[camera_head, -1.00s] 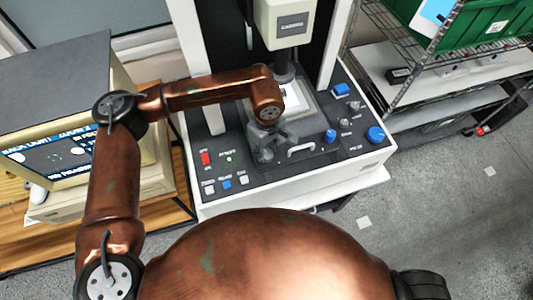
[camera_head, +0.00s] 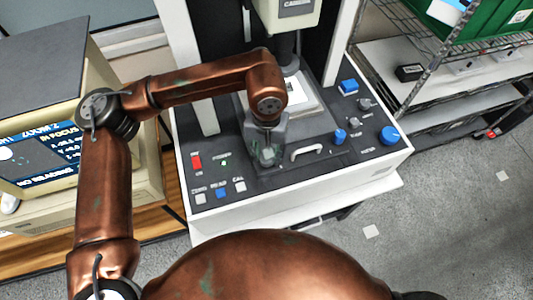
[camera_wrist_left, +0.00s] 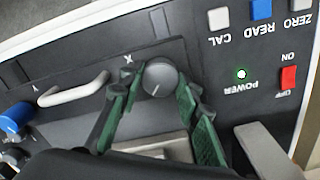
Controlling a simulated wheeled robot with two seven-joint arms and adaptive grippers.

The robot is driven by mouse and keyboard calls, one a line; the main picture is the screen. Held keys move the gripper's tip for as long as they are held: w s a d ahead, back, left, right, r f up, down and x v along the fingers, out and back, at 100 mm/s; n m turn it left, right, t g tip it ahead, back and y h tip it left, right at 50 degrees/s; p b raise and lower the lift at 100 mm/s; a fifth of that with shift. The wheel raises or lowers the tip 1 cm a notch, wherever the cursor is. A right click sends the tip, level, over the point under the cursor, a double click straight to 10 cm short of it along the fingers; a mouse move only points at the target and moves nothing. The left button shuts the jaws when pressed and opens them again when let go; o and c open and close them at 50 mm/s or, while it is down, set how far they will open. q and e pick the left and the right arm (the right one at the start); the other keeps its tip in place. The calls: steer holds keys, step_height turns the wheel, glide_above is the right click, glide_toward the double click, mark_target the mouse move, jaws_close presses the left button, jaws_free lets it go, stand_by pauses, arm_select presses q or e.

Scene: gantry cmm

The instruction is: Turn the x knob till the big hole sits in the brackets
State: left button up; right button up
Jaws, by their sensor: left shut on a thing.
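The x knob (camera_wrist_left: 160,77) is a dark grey round knob with a white line, beside an X label on the machine's front panel in the left wrist view. My left gripper (camera_head: 268,153) reaches down onto the panel in the head view. Its green-padded fingers (camera_wrist_left: 162,92) are shut on the x knob from both sides. Brackets and the big hole cannot be made out. My right gripper is out of view.
A white handle (camera_head: 306,151) stands right of the gripper. Blue knobs (camera_head: 389,135) and small grey knobs sit further right. A red power switch (camera_head: 196,161) and several push buttons lie left. The camera column (camera_head: 285,45) rises behind the stage. A wire shelf (camera_head: 440,70) stands right.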

arm_select(q)
steer(key=shift+m+b, duration=0.75)
steer(key=shift+m, duration=0.35)
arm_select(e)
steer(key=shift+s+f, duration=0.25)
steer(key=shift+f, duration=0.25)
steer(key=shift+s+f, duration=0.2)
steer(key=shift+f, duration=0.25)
arm_select(q)
steer(key=o, duration=1.2)
steer(key=shift+c, duration=0.2)
step_height(320, 180, up, 12)
